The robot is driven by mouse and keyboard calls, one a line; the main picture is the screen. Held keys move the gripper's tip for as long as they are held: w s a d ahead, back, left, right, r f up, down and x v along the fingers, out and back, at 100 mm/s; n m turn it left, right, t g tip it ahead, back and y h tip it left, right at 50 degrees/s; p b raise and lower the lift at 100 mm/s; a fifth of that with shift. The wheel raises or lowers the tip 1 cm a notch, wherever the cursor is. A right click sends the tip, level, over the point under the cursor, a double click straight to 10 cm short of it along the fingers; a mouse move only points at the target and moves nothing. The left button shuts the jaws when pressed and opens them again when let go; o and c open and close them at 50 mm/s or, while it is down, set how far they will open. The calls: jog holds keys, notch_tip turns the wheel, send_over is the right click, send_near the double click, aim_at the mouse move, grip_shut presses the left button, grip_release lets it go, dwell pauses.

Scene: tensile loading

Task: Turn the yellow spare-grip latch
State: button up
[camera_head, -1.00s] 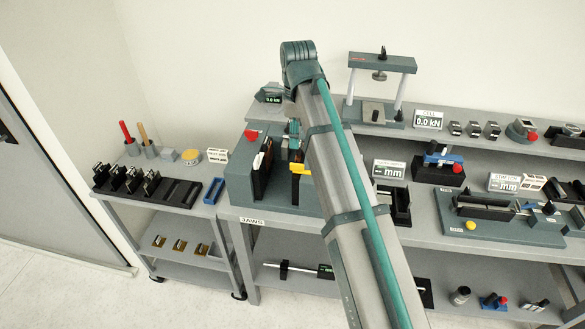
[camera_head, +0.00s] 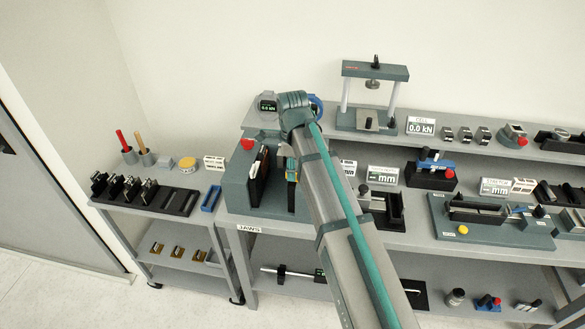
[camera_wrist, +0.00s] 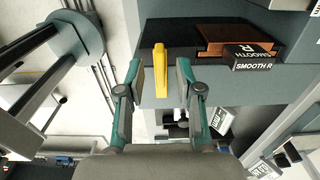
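The yellow latch (camera_wrist: 160,70) is a narrow upright bar in the wrist view, in front of a dark block. My gripper (camera_wrist: 158,76) is open, with one finger on each side of the latch and a visible gap on both sides. The latch appears nearer the right finger. Whether the fingers reach the latch's depth is hard to tell.
A black block with a brown insert and a "SMOOTH R" label (camera_wrist: 253,67) sits right of the latch. A red knob (camera_head: 247,144) stands on the jaws fixture's left. A test frame (camera_head: 375,68) and several fixtures fill the bench to the right. A side cart (camera_head: 140,222) stands left.

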jog(key=shift+f, duration=0.3)
jog(key=shift+c, duration=0.3)
grip_shut()
